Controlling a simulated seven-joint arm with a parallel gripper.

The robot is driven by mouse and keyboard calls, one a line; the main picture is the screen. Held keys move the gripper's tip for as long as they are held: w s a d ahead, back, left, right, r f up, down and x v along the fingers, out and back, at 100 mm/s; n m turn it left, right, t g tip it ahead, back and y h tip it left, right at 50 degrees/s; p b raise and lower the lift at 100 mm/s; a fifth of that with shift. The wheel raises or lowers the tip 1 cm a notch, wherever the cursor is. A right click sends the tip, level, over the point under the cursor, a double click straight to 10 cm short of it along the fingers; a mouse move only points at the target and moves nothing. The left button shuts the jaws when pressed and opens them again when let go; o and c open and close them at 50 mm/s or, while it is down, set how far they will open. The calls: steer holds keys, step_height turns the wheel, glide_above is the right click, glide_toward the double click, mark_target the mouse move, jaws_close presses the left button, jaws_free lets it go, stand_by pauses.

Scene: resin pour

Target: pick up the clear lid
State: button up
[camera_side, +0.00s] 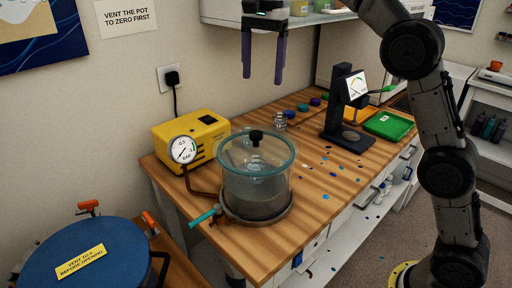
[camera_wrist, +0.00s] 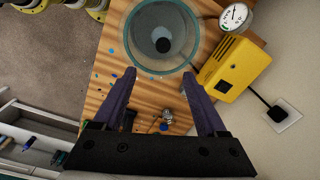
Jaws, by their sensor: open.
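The clear lid (camera_side: 258,149) lies on top of the round glass pot (camera_side: 252,198) on the wooden bench, with a black knob (camera_side: 256,136) standing at its middle. In the wrist view the lid (camera_wrist: 180,35) and its dark knob (camera_wrist: 163,45) show beyond the fingertips. My gripper (camera_side: 263,80) is open and empty, its purple fingers pointing down in the air above the pot, clear of the knob. In the wrist view my gripper (camera_wrist: 158,74) has its fingers wide apart. A coiled metal piece shows through the glass.
A yellow pump (camera_side: 190,138) with a dial gauge (camera_side: 184,149) stands left of the pot. A teal-handled valve (camera_side: 203,217) juts from the pot's front left. A black stand (camera_side: 345,110) and green tray (camera_side: 389,125) are at back right. A blue-lidded drum (camera_side: 85,258) is front left.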

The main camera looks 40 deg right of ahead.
mark_target(256, 133)
steer(key=shift+g, duration=0.3)
steer(key=f, duration=1)
steer(key=w+f, duration=0.1)
steer(key=f, duration=0.5)
steer(key=shift+a, duration=0.4)
steer(key=shift+c, duration=0.2)
jaws_close()
steer(key=shift+w+r, duration=0.1)
